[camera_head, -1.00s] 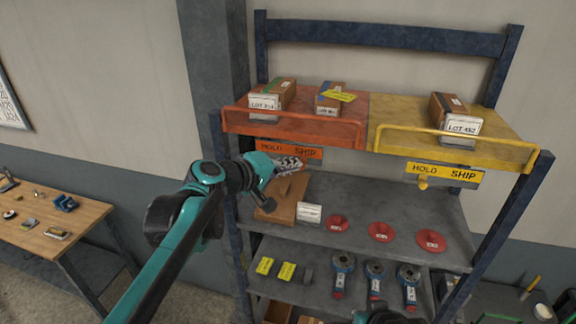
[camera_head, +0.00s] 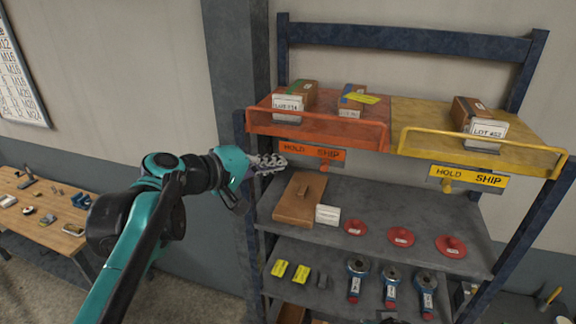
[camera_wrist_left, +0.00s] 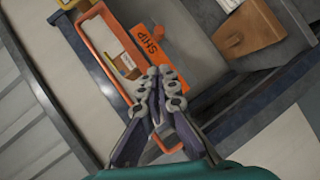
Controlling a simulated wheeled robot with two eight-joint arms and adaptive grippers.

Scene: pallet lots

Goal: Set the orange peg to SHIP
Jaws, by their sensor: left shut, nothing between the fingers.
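The orange peg (camera_head: 325,168) sticks out below the word SHIP on the orange HOLD/SHIP plate (camera_head: 312,152), under the orange tray. The left wrist view also shows the orange peg (camera_wrist_left: 232,46), beside the plate (camera_wrist_left: 168,42) near the word SHIP. My left gripper (camera_head: 270,163) is shut and empty, left of the peg and apart from it, near the plate's HOLD end. In the left wrist view its closed fingers (camera_wrist_left: 164,84) overlap the orange tray's rail. My right gripper does not show.
A yellow HOLD/SHIP plate (camera_head: 468,179) has its yellow peg (camera_head: 447,187) below HOLD. A brown box (camera_head: 299,200) and several red discs, one here (camera_head: 401,237), lie on the shelf below. A dark shelf post stands just left of my left gripper.

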